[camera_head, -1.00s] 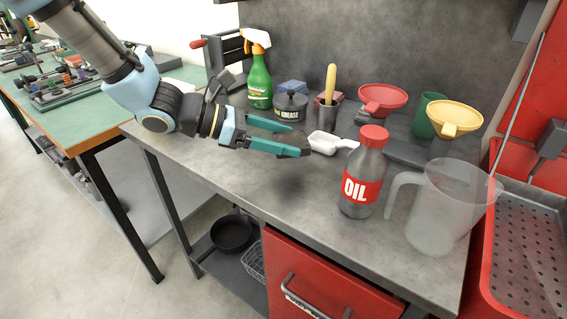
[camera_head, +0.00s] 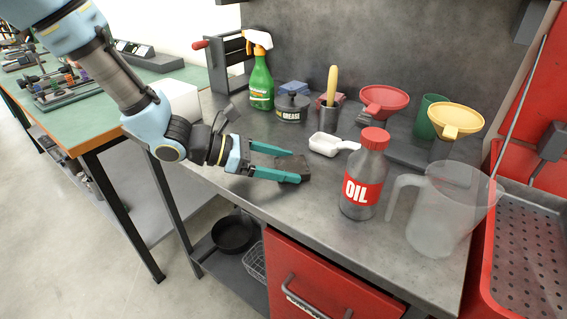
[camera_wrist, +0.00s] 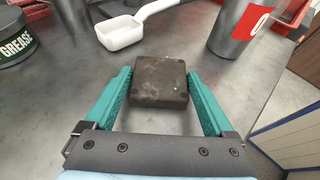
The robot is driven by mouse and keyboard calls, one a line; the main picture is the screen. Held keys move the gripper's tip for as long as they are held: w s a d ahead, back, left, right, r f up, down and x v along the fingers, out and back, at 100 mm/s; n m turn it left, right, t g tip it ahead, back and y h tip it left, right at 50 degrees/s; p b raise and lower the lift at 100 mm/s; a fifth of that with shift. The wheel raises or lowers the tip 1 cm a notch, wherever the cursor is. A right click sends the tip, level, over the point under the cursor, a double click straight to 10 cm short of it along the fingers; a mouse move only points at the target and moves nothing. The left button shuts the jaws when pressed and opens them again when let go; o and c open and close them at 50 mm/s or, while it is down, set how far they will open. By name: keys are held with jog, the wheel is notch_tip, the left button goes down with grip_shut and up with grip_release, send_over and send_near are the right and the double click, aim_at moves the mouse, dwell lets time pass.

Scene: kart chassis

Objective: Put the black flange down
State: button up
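The black flange (camera_head: 292,164) shows as a dark, squarish, scuffed block between the teal fingers of my gripper (camera_head: 291,167). In the wrist view the flange (camera_wrist: 159,82) sits between the two fingertips (camera_wrist: 160,84), with its sides against them and no clear gap. My gripper is shut on it. It is low over the front part of the grey bench top (camera_head: 330,232), at or just above the surface; I cannot tell whether its underside touches. The underside is hidden.
A white scoop (camera_head: 326,144) lies just behind the flange. An oil bottle (camera_head: 362,175) and a clear jug (camera_head: 440,212) stand to the right. A grease tin (camera_head: 292,108) and a green spray bottle (camera_head: 261,82) stand behind. The bench front around the flange is clear.

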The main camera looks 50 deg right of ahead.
jog(key=shift+o, duration=0.6)
jog(key=shift+r, duration=0.1)
jog(key=shift+w+r, duration=0.1)
jog(key=shift+r, duration=0.05)
jog(key=b+v, duration=0.1)
jog(key=v, duration=1.1)
jog(key=shift+b, duration=0.35)
jog(key=w+a+m+t+y, duration=0.3)
jog(key=w+a, duration=0.2)
jog(key=a, duration=0.8)
jog(key=w+a+f+m+t+y, duration=0.1)
jog(key=w+a+m+t+y, duration=0.2)
jog(key=a, duration=1.1)
jog(key=w+a+f+m+t+y, duration=0.1)
jog(key=w+a+m+t+y, duration=0.2)
jog(key=w+a, duration=0.4)
jog(key=a+m+t, duration=0.1)
jog(key=a+t, duration=0.1)
jog(key=a, duration=0.4)
jog(key=shift+w+a+f, duration=0.15)
jog(key=shift+w+a, duration=0.1)
jog(key=shift+w, duration=0.15)
